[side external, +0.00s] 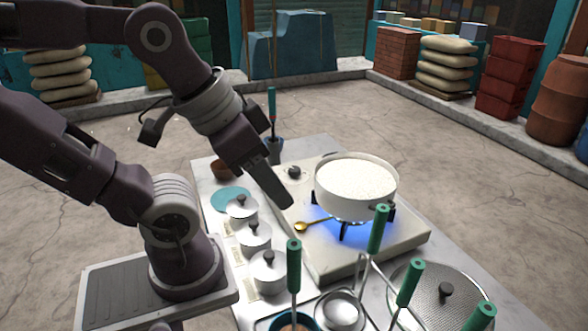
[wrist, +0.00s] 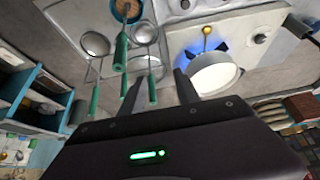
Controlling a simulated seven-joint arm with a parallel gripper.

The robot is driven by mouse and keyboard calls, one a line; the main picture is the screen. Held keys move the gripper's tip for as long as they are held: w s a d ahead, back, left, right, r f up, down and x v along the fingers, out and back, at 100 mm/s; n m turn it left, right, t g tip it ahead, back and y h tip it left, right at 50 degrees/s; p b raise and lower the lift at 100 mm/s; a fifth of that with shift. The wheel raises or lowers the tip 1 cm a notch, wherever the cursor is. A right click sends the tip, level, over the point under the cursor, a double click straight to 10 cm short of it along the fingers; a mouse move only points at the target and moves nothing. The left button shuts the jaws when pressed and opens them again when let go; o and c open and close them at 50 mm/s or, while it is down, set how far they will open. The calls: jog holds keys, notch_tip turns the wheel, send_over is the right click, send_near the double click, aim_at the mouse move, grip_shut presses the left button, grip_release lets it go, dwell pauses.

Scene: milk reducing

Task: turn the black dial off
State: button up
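The black dial (side external: 294,172) sits on the top of the white stove (side external: 338,262), near its far left corner in the side view. My gripper (side external: 284,203) points down over the stove's left part, on the near side of the dial and apart from it. In the side view its fingers overlap. In the wrist view my gripper (wrist: 161,92) shows two fingers spread apart with nothing between them. A white pot of milk (side external: 356,182) stands on the burner, with a blue flame (side external: 350,232) lit under it.
Several white lidded jars, including one (side external: 268,271), line the stove's left side. Green-handled utensils (side external: 378,229) rise near the front. A perforated lid (side external: 436,297) lies front right.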

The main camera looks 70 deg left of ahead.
jog(key=o, duration=0.3)
jog(key=w+a+r+n, duration=0.1)
jog(key=w+a, duration=0.1)
jog(key=w, duration=0.1)
jog(key=w+a+n+g, duration=0.1)
jog(key=w+n, duration=0.1)
jog(key=w, duration=0.2)
jog(key=w+a+r+n, duration=0.1)
jog(key=w+a+n, duration=0.1)
jog(key=w, duration=0.1)
jog(key=shift+w+a+r+g+y, duration=0.25)
jog(key=shift+a+r+g+y, duration=0.05)
jog(key=shift+a+r, duration=0.05)
jog(key=shift+o, duration=0.2)
jog(key=n+g, duration=0.4)
jog(key=n, duration=1)
send_over(294, 169)
notch_tip(294, 169, down, 21)
jog(key=shift+w+r, duration=0.1)
jog(key=shift+w, duration=0.05)
jog(key=shift+n, duration=0.3)
notch_tip(294, 169, down, 8)
jog(key=shift+a+r, duration=0.1)
jog(key=shift+r, duration=0.15)
jog(key=shift+c, duration=0.5)
